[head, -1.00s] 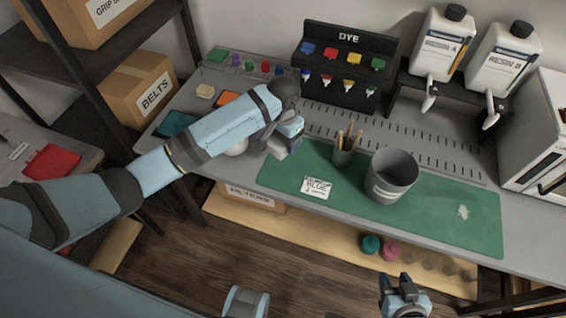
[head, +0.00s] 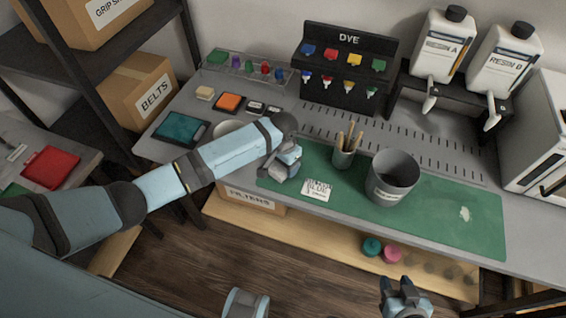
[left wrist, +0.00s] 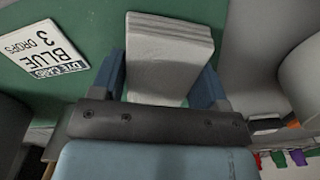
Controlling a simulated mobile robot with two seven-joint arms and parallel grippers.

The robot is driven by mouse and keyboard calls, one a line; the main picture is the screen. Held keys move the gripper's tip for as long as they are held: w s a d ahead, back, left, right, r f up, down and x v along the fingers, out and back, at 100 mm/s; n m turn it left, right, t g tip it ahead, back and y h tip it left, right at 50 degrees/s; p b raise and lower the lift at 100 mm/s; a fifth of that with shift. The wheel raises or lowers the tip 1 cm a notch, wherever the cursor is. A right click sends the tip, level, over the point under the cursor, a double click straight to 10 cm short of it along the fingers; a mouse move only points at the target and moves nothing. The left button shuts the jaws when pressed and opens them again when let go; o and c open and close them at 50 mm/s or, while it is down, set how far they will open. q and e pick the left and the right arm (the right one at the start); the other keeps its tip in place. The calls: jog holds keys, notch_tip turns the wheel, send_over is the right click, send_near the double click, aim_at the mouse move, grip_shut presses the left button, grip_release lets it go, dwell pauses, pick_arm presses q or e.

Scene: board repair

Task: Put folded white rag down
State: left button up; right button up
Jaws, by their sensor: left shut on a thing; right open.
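The folded white rag (left wrist: 169,52) shows in the left wrist view as a flat stack of layers between the two blue fingers. My left gripper (head: 283,170) is shut on it. In the head view the gripper is low over the left end of the green mat (head: 430,218), and the rag is mostly hidden by the gripper. I cannot tell whether the rag touches the mat. My right gripper (head: 404,290) is open and empty, in front of the bench at the bottom of the view.
The blue dye card (head: 317,189) lies just right of the left gripper. A brush cup (head: 343,158) and a grey bin (head: 391,178) stand further right on the mat. A white bowl (head: 226,128) is partly behind my left arm. The mat's right part is mostly clear.

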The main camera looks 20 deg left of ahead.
pick_arm(q)
jog(key=shift+f, duration=0.1)
jog(key=o, duration=0.8)
jog(key=shift+o, duration=0.2)
notch_tip(320, 180, up, 12)
jog(key=p, duration=0.1)
jog(key=s+d+f+t+h, duration=0.1)
jog(key=s, duration=0.1)
jog(key=s+d+f+t+h, duration=0.1)
jog(key=s+d+f, duration=0.1)
jog(key=s+d+f+h, duration=0.1)
jog(key=s+d+f, duration=0.1)
jog(key=shift+s+f+t, duration=0.2)
jog(key=shift+t, duration=0.2)
jog(key=s+a+f+n+t, duration=0.1)
jog(key=s+a+f+t, duration=0.2)
jog(key=s, duration=0.6)
jog(key=s+a+f+t, duration=0.2)
jog(key=s+a+t, duration=0.2)
jog(key=s, duration=0.5)
jog(key=shift+s+a+f+n+t, duration=0.15)
jog(key=shift+a+f+n+t, duration=0.25)
jog(key=shift+t, duration=0.2)
